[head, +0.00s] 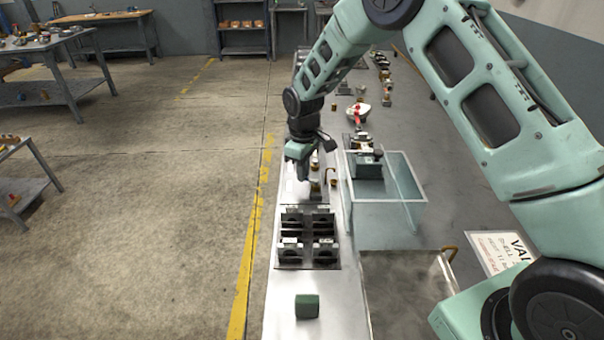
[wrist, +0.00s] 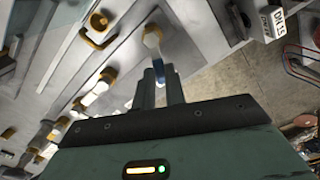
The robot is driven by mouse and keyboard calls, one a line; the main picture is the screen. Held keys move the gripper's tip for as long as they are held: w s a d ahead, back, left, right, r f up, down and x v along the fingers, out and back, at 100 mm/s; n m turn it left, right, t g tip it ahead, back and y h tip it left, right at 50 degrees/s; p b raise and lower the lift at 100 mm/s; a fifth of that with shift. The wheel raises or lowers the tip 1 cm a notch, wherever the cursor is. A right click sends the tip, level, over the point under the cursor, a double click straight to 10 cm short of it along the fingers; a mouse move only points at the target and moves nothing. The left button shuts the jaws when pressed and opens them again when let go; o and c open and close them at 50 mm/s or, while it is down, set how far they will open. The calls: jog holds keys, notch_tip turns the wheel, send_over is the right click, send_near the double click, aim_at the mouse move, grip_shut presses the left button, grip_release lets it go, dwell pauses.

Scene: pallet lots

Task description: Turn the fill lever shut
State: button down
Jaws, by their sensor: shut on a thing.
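My gripper (head: 299,172) reaches down over the long pale bench, beside several small brass and white fittings (head: 315,184). In the head view the lever is hidden by my gripper.
Several dark cradles (head: 307,238) and a green block (head: 307,306) stand on the near bench. Open floor (head: 150,220) lies left of the yellow line. A yellow handle (wrist: 98,22) shows in the wrist view.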

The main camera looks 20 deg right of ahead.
jog(key=m, duration=0.2)
jog(key=d+m, duration=0.1)
jog(key=m, duration=0.1)
jog(key=w+d+m+b, duration=0.1)
jog(key=m, duration=0.1)
jog(key=shift+m, duration=0.3)
jog(key=m, duration=0.2)
jog(key=d+m, duration=0.1)
jog(key=m, duration=0.1)
jog(key=d+m, duration=0.1)
jog(key=shift+m, duration=0.4)
jog(key=shift+d, duration=0.1)
jog(key=c, duration=1.5)
grip_release()
jog(key=shift+s, duration=0.1)
jog(key=shift+o, duration=0.2)
